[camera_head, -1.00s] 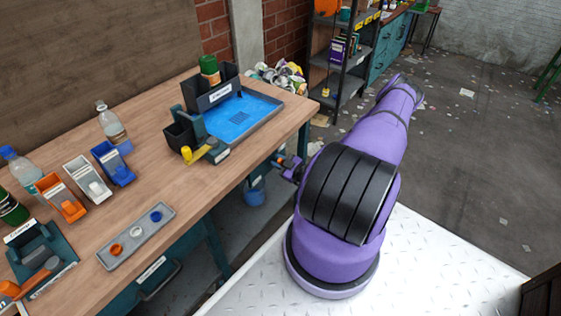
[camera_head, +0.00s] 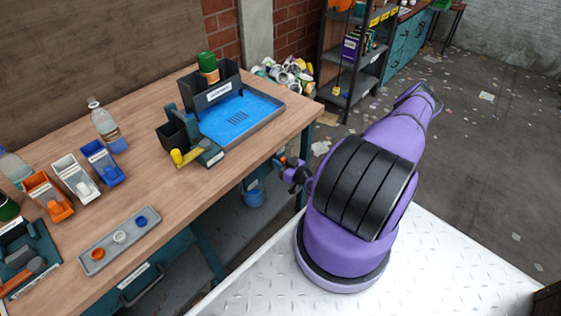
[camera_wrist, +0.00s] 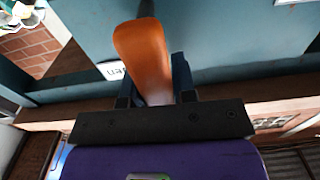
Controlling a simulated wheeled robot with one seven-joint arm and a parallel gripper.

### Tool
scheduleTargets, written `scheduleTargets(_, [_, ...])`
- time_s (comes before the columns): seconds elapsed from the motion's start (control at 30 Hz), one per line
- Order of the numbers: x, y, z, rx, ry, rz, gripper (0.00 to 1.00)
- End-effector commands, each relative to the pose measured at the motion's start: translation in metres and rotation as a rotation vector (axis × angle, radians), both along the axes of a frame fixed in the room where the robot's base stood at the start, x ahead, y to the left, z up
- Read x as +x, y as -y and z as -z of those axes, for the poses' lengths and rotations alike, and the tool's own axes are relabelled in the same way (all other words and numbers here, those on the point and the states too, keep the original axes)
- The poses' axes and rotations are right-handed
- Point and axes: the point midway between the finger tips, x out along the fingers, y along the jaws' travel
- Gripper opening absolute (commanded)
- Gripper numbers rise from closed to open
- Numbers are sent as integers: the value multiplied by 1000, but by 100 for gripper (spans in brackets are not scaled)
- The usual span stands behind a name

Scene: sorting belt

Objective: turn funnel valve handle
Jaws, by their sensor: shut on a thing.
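My gripper (camera_wrist: 156,88) is shut on an orange handle (camera_wrist: 143,45) in the wrist view. The handle stands between the two dark fingers, with a dark rod at its far end. In the head view a small orange bit (camera_head: 281,160) shows at my gripper (camera_head: 287,166), beside the bench's front edge near its right end. The blue tray (camera_head: 232,121) with dark slots lies on the bench above that spot. The valve body is hidden, and how far the handle is turned cannot be told.
A blue bucket (camera_head: 254,196) stands under the bench (camera_head: 170,205). A yellow-ended lever (camera_head: 190,156) and a bottle (camera_head: 105,124) are on the bench top. A grey strip with coloured rings (camera_head: 119,240) lies near the front edge.

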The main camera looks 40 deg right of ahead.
Motion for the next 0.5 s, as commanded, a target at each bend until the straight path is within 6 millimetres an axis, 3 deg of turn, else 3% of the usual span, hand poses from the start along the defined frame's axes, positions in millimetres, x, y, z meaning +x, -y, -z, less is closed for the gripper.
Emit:
scheduleTargets(0.23, [-1, 0, 2, 4, -5, 2, 0])
scheduleTargets(0.27, [-1, 0, 2, 4, -5, 2, 30])
scheduleTargets(0.33, [-1, 0, 2, 3, -4, 1, 46])
scheduleTargets(0.37, [-1, 0, 2, 3, -4, 1, 51])
scheduleTargets(0.5, [-1, 0, 1, 2, -3, 1, 51])
